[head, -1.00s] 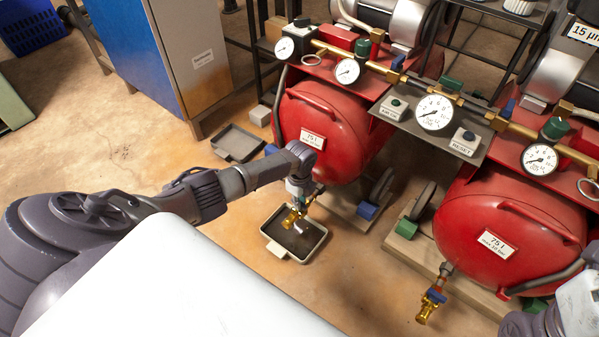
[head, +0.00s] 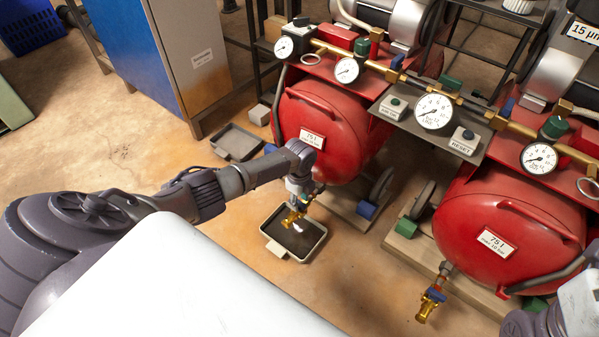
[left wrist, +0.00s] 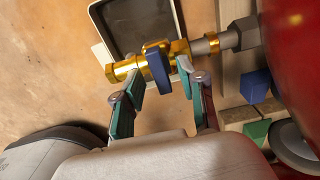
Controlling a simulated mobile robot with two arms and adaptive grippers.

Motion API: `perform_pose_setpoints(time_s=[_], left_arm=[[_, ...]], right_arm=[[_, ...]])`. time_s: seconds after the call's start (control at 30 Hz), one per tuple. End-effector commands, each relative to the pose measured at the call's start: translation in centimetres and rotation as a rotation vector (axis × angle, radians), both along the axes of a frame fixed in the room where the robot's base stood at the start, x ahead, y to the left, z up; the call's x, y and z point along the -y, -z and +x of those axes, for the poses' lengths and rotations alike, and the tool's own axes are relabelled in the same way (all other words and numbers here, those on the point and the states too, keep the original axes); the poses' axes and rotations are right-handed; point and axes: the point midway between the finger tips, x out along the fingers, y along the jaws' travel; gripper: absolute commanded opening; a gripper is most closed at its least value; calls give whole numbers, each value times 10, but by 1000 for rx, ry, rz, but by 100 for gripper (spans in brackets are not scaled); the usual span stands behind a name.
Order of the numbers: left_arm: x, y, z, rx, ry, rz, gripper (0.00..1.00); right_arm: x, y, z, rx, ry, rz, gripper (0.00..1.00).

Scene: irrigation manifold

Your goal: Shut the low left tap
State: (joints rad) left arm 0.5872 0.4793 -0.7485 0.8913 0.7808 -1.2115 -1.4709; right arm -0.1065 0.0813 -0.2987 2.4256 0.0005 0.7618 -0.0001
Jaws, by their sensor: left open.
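The low left tap is a brass valve (left wrist: 125,68) with a blue handle (left wrist: 158,72), on a pipe under the left red tank (head: 325,125). In the left wrist view the handle looks crosswise to the brass body. My left gripper (left wrist: 158,86) is open, with one teal-padded finger on each side of the handle; whether either touches it I cannot tell. In the head view my left gripper (head: 300,200) is at the brass tap (head: 290,217) and partly hides it. My right gripper is not in view; only part of that arm shows at the lower right.
A shallow tray (head: 310,240) lies on the floor under the tap; another dark tray (head: 237,142) lies farther back. The right red tank (head: 510,225) has a similar brass tap (head: 428,303) with a blue handle. Gauges and a brass manifold run above.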

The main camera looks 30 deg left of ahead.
Motion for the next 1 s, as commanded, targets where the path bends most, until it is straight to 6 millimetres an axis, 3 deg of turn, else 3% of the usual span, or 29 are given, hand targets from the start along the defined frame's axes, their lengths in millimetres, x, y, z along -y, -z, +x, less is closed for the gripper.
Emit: perform_pose_setpoints(time_s=[0.17, 0.4, 0.6, 1.0], left_arm=[[-1, -25, 1, 4, 2, 1, 41], [0, -78, 1, 3, 3, 0, 41], [0, -107, 0, 1, 2, 0, 41], [0, -116, 0, -1, 2, -1, 41]], right_arm=[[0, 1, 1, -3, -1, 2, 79], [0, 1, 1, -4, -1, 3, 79], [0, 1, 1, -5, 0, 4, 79], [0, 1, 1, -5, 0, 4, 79]])
